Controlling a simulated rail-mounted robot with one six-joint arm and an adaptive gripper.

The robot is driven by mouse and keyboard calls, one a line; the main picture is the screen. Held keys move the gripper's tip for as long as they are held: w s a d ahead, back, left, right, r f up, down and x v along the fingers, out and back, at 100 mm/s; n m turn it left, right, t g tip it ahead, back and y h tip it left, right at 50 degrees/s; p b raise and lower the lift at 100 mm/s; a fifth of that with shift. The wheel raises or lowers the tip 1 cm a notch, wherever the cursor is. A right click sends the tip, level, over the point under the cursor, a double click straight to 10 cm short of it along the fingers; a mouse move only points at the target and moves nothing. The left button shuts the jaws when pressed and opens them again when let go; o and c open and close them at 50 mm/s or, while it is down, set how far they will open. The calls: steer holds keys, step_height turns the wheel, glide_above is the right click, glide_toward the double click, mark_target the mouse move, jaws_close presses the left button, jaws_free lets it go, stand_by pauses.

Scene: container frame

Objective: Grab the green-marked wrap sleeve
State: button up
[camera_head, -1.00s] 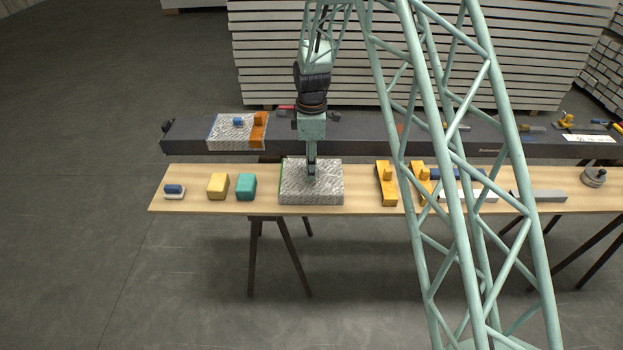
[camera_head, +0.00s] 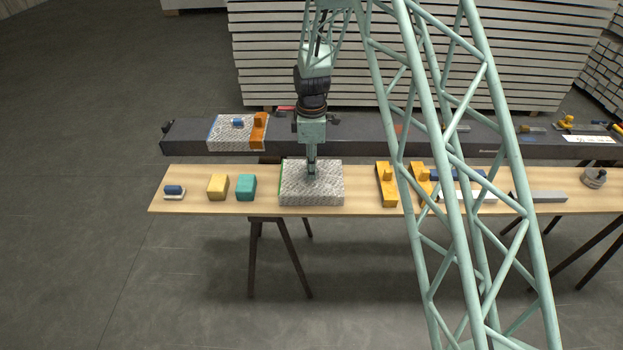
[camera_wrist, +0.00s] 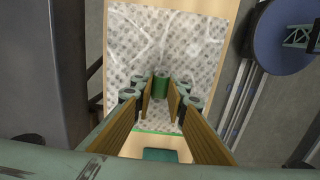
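The green-marked wrap sleeve is a grey-white patterned block (camera_head: 325,195) lying flat on the wooden bench, with a green strip along its left edge. In the wrist view the sleeve (camera_wrist: 130,40) fills the upper middle, its green edge toward the bottom. A green upright handle (camera_wrist: 160,87) stands on it. My gripper (camera_head: 311,177) points straight down over the middle of the sleeve. In the wrist view its finger pads (camera_wrist: 160,100) stand on either side of the handle, seemingly with a narrow gap. The handle's lower part is hard to make out.
Teal (camera_head: 246,187) and yellow (camera_head: 218,187) blocks sit left of the sleeve on the bench (camera_head: 265,209). Yellow handled pieces (camera_head: 386,187) stand to the right. Behind is a long dark beam (camera_head: 185,135) bearing another patterned sleeve with an orange piece (camera_head: 259,132).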

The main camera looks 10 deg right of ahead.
steer(key=shift+r, duration=0.1)
stand_by(0.3)
steer(key=shift+r+p, duration=0.3)
steer(key=shift+r, duration=1.35)
steer(key=s+d+r, duration=0.1)
steer(key=s+d, duration=0.1)
steer(key=s, duration=1.4)
steer(key=shift+r, duration=0.25)
